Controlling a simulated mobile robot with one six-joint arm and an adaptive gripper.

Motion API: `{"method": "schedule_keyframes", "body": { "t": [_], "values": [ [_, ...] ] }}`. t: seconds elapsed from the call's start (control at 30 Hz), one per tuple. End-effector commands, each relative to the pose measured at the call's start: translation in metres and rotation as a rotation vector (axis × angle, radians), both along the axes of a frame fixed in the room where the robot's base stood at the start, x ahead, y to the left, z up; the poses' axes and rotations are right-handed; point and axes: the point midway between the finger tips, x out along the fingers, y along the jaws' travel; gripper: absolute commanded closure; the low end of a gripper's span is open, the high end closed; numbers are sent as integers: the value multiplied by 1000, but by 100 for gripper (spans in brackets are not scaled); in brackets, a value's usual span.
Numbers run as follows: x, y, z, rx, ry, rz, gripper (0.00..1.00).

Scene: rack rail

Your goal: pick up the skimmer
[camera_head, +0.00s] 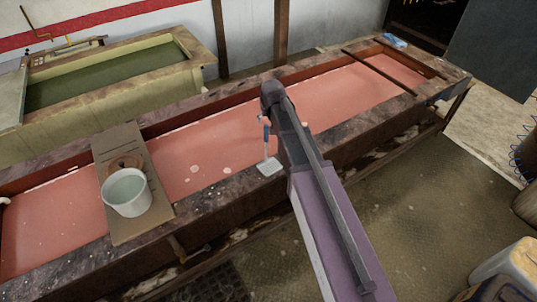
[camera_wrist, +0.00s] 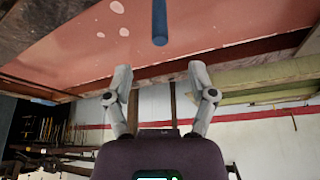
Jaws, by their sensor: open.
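The skimmer (camera_head: 266,134) has a blue upright handle and a pale square plate at its lower end. In the head view the plate is at the trough's front rim, just left of my arm. In the wrist view the blue handle (camera_wrist: 159,22) hangs in from the top edge, centred between my fingers but apart from them. My gripper (camera_wrist: 160,68) is open and empty, its two fingers spread on either side of the handle's line. In the head view my gripper is mostly hidden by my arm.
A long trough (camera_head: 215,190) of pink liquid runs across the head view. A board (camera_head: 131,222) across it bears a white bucket (camera_head: 127,192). A bar (camera_head: 380,72) and a blue cloth (camera_head: 395,40) are at the far right. A second trough (camera_head: 185,77) with dark green liquid stands behind.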

Motion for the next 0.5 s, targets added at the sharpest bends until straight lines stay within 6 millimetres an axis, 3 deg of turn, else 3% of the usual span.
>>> {"method": "schedule_keyframes", "body": {
  "t": [0.5],
  "values": [
    [2,1,-4,0,-1,0,28]
  ]
}}
